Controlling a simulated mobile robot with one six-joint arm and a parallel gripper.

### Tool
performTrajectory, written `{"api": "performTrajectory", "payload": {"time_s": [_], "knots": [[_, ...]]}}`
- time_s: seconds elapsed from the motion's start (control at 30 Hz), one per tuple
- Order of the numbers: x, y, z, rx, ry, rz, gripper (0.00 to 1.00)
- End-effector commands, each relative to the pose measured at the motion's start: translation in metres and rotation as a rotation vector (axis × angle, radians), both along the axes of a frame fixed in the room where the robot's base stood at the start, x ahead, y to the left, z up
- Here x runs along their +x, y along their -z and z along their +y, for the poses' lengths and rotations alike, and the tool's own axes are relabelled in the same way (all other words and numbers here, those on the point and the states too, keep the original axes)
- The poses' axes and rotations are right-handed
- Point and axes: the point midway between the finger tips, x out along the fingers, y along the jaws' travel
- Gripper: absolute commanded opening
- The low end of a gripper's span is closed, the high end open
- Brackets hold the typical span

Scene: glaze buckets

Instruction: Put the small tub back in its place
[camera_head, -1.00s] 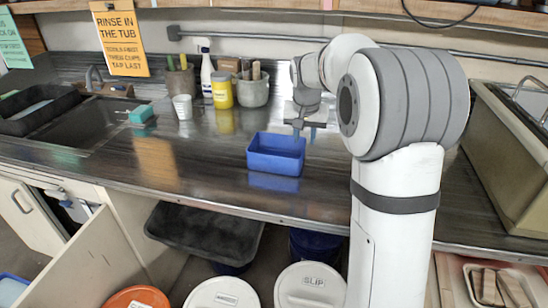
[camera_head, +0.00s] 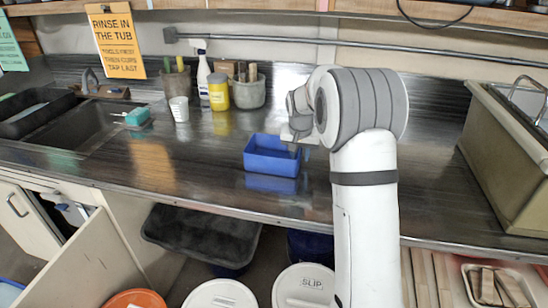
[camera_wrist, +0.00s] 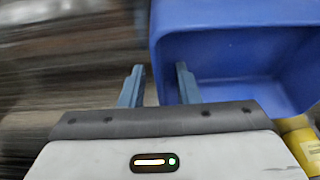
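The small tub, a blue open rectangular one (camera_head: 268,165), sits upright on the dark counter near its middle. It looks empty in the head view. My gripper (camera_head: 294,149) is at the tub's right-hand rim. In the wrist view the tub (camera_wrist: 235,30) fills the upper right, and its near wall lies in line with the gap between the two blue-grey fingers of my gripper (camera_wrist: 160,85). The fingers are apart. I cannot tell whether they touch the wall.
A yellow jar (camera_head: 218,92), a spray bottle (camera_head: 203,75), a white cup (camera_head: 180,109) and a grey pot (camera_head: 249,92) stand behind the tub. A sink (camera_head: 78,125) is at left, a beige basin (camera_head: 505,150) at right. A black tray (camera_head: 200,235) and lidded buckets sit below.

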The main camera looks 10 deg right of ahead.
Motion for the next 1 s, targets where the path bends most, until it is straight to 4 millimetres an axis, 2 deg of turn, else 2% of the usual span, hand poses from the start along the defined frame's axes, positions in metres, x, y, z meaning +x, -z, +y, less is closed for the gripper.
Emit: {"api": "performTrajectory", "payload": {"time_s": [0.87,1.0], "knots": [[-0.0004,0.0047,-0.0008,0.0,0.002,0.0,0.29],[-0.0003,0.0047,-0.0009,0.0,0.002,0.0,0.19]]}}
